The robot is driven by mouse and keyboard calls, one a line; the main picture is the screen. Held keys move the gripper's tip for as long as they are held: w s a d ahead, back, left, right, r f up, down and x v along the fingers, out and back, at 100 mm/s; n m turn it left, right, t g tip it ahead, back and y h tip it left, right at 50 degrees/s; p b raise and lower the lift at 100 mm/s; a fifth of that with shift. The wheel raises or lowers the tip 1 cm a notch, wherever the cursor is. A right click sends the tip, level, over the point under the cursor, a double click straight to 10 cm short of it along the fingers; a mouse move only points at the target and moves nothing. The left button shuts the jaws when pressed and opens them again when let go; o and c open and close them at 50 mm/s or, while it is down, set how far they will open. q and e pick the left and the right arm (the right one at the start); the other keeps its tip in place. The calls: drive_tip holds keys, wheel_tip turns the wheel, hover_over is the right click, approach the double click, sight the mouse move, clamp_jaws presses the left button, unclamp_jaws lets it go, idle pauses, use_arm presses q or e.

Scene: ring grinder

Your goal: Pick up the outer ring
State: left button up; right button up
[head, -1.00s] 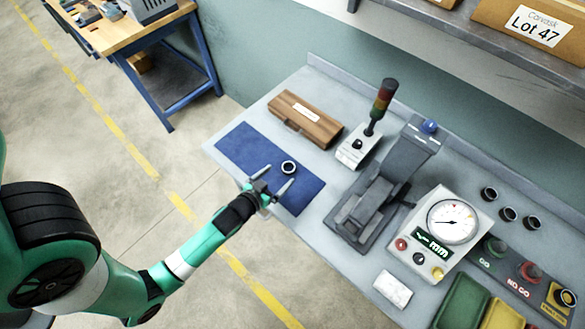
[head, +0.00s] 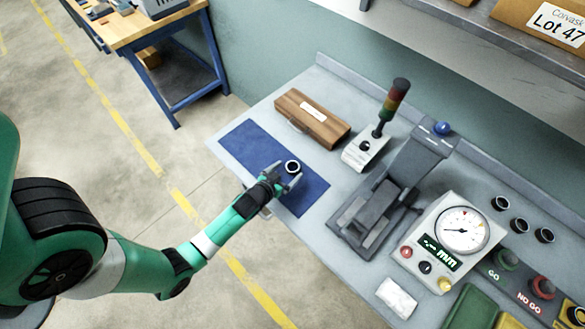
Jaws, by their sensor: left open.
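The outer ring (head: 292,167) is a small dark ring with a pale centre, on the blue mat (head: 248,146). My left gripper (head: 287,174) is at the ring, with its fingers open on either side of it or just short of it. Whether the fingers touch the ring cannot be told. Part of the mat near the ring is hidden by the gripper. My right gripper is not in view.
A wooden box (head: 312,118) lies behind the mat. A signal-light stand (head: 366,147), a grey press-like fixture (head: 385,190) and a dial gauge box (head: 448,240) stand to the right. Several dark rings (head: 519,225) sit at the far right.

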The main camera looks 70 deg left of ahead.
sight(296, 164)
use_arm(q)
drive_tip(key=x, duration=0.3)
drive_tip(key=shift+w+a+f+b, duration=0.15)
drive_tip(key=shift+b, duration=0.2)
drive_tip(key=c, duration=1.5)
